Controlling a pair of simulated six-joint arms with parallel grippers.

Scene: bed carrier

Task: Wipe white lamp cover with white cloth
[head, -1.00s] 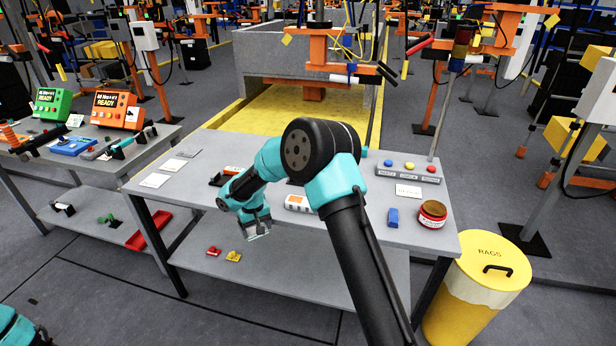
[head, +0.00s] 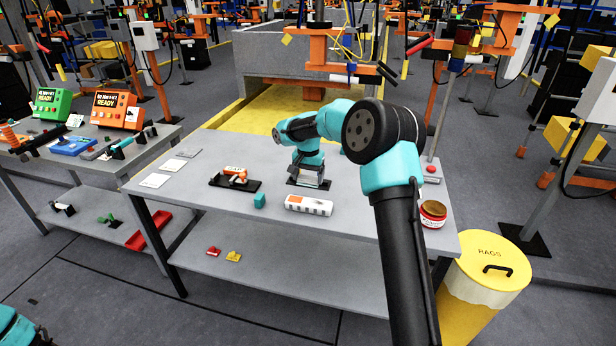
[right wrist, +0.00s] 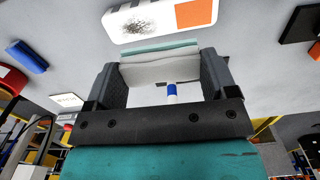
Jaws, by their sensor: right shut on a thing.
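The white lamp cover (head: 310,207), with an orange end, lies on the table near its front edge. In the right wrist view its top face (right wrist: 150,21) carries a dark speckled smudge beside the orange patch. My right gripper (head: 309,182) is behind the cover in the head view, apart from it in the right wrist view. It is shut on the folded white cloth (right wrist: 160,70), which shows a teal strip along its outer edge. How high the cloth is above the table I cannot tell. My left gripper is out of view.
A dark tray (head: 219,183) with an orange item and a teal block (head: 259,201) are left of the cover. A red jar (head: 432,213) stands at the right, a blue block (right wrist: 27,56) near it.

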